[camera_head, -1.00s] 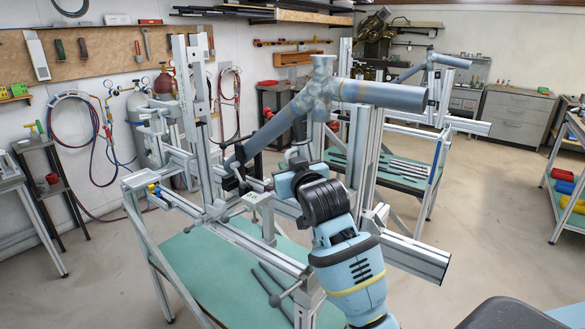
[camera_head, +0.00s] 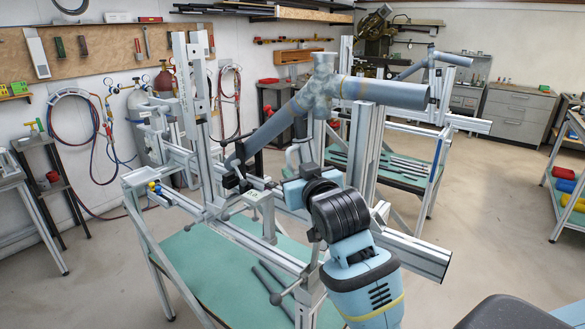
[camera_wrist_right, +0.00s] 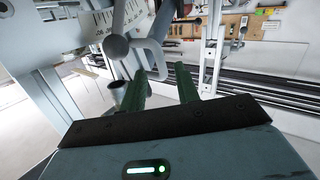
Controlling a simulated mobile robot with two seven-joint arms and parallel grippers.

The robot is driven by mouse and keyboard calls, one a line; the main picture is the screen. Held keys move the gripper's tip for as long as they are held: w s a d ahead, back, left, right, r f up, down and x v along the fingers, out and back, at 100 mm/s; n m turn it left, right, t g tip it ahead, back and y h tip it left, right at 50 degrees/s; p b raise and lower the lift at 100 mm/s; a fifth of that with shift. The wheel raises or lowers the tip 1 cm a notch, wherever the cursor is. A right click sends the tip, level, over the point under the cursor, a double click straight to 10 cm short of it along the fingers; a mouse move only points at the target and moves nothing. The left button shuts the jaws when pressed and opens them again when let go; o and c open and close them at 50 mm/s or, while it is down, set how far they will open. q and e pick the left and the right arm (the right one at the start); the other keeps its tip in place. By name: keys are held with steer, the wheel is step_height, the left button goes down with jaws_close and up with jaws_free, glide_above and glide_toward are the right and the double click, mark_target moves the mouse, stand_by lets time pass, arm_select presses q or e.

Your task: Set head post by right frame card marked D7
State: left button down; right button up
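The jig is an aluminium-profile stand with a tall upright post (camera_head: 203,110) at the left and a shorter upright (camera_head: 362,150) at the right. I cannot tell which one is the head post. A blue-grey tube frame (camera_head: 385,92) rests across them. No card marked D7 is readable. My right gripper (camera_head: 268,184) is by the left post's lower clamp, partly hidden. My left gripper is out of view.
The jig's long lower rail (camera_head: 410,252) runs below my right arm. A green tabletop (camera_head: 200,265) lies under the jig. A second bench (camera_head: 405,175) with bars stands behind. Open floor (camera_head: 500,220) lies to the right, before a shelf cart (camera_head: 568,180).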

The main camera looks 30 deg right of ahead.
steer(key=shift+v, duration=1.15)
steer(key=shift+f, duration=0.1)
